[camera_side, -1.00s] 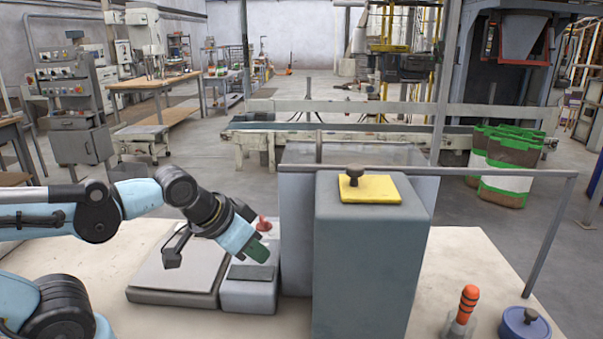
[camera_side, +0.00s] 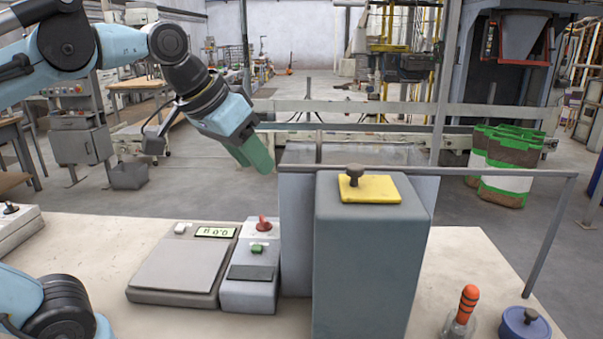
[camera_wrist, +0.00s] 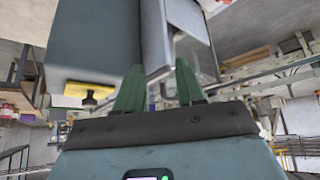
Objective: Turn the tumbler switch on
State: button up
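Another box (camera_side: 14,232), cut off at the left edge, carries a small dark toggle-like knob (camera_side: 11,208). I cannot tell which of these is the tumbler switch or which way either is set. My gripper (camera_side: 254,160) is raised above and behind the grey control box, clear of both switches. Its green fingers stand apart with nothing between them in the wrist view (camera_wrist: 160,75).
A scale (camera_side: 178,268) with a lit display is left of the control box. A tall grey housing (camera_side: 368,265) with a yellow plate (camera_side: 370,189) and dark knob stands right. A rail (camera_side: 500,171) runs above.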

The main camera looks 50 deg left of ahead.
jog(key=w+a+r+n+g, duration=0.2)
jog(key=w+a+r+n, duration=0.1)
jog(key=w+a+n, duration=0.15)
jog(key=n+g, duration=0.5)
jog(key=n, duration=0.5)
send_over(263, 217)
notch_tip(263, 217, down, 4)
notch_tip(263, 217, down, 23)
jog(key=shift+c, duration=0.3)
grip_shut()
